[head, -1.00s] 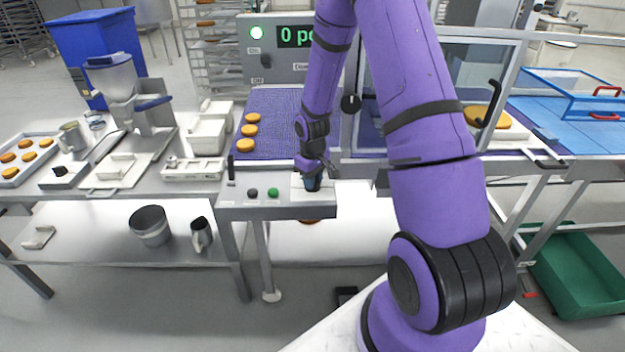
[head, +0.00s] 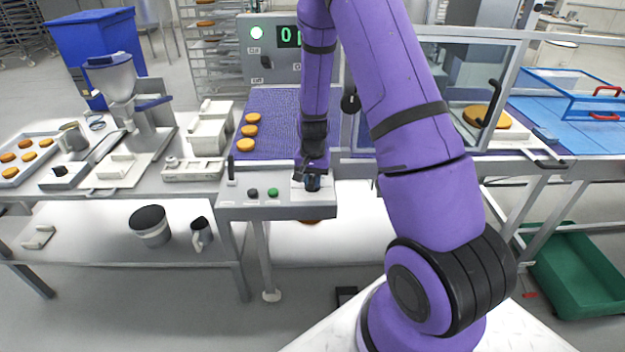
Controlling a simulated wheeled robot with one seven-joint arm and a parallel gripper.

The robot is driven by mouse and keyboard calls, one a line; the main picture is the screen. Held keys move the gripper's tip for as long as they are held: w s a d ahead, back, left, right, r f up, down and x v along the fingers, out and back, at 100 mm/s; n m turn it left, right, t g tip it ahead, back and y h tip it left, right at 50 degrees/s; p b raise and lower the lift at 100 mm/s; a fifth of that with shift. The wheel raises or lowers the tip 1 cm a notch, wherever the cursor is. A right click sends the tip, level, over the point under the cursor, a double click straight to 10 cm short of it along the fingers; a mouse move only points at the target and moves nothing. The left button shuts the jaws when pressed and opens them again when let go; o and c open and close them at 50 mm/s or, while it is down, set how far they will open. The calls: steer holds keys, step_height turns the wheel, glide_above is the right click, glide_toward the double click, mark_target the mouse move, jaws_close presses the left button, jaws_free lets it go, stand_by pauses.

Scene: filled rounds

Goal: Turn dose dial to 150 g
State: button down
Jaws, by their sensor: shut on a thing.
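The dose dial (head: 313,184) is a small dark blue-black knob on a white plate at the right end of the grey control panel (head: 285,208). My gripper (head: 311,177) comes down on it from above and is shut on it. The jaws cover most of the dial, so its pointer and the scale marks are too small or hidden to read. A display (head: 289,36) behind shows a green "0", and its rest is hidden by my arm.
A black button (head: 252,193), a green button (head: 273,192) and a dark lever (head: 231,168) sit on the panel left of the dial. A purple belt (head: 275,115) with several orange rounds lies behind. A glazed guard (head: 465,80) stands at the right.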

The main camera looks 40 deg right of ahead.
mark_target(312, 179)
steer(key=m, duration=0.4)
steer(key=shift+w+m, duration=0.1)
steer(key=shift+m, duration=0.2)
steer(key=m, duration=0.3)
steer(key=shift+m, duration=0.4)
steer(key=m, duration=0.3)
steer(key=shift+m, duration=2)
steer(key=c, duration=1)
jaws_free()
steer(key=shift+r, duration=0.15)
step_height(312, 179, up, 11)
steer(key=shift+f, duration=0.2)
